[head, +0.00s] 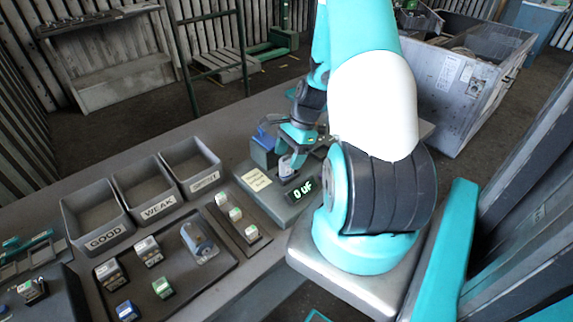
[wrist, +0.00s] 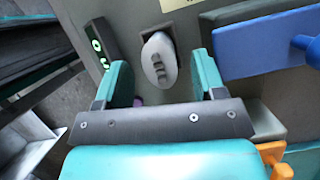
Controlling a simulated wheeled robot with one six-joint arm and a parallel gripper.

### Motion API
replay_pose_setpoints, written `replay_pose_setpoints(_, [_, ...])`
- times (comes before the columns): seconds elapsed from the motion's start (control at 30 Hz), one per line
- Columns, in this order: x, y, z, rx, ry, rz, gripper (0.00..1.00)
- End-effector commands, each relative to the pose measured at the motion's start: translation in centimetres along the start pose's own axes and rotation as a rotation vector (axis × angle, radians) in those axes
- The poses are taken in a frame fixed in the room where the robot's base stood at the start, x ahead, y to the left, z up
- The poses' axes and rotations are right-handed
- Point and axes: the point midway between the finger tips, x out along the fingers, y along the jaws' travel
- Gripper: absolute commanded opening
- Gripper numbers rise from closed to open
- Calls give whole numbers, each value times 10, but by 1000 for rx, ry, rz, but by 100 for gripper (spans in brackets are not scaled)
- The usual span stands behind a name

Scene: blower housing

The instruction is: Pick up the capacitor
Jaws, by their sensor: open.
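A whitish oval capacitor (wrist: 157,62) with dark terminals on its top stands in a dark recess of the tester. It shows small and partly covered in the head view (head: 286,166). My gripper (wrist: 160,76) is open, with one teal finger on each side of the capacitor, apart from it in the picture; I cannot tell the height gap. In the head view my gripper (head: 295,145) is over the tester (head: 262,192). The tester's green display (head: 301,191) reads 0 uF.
A blue block (wrist: 265,45) stands beside the recess. Bins marked GOOD (head: 98,212) and WEAK (head: 147,190), and a third bin (head: 190,165), stand to the left. A tray (head: 205,268) holds several parts; a strip (head: 240,238) holds several small blocks.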

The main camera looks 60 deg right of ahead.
Motion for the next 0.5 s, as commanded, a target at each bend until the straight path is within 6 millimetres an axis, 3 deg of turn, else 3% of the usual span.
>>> replay_pose_setpoints(0.17, [17,0,1,0,0,1,64])
replay_pose_setpoints(0.4, [19,0,0,-1,0,-1,64])
replay_pose_setpoints(0.5, [19,0,0,0,0,-1,41])
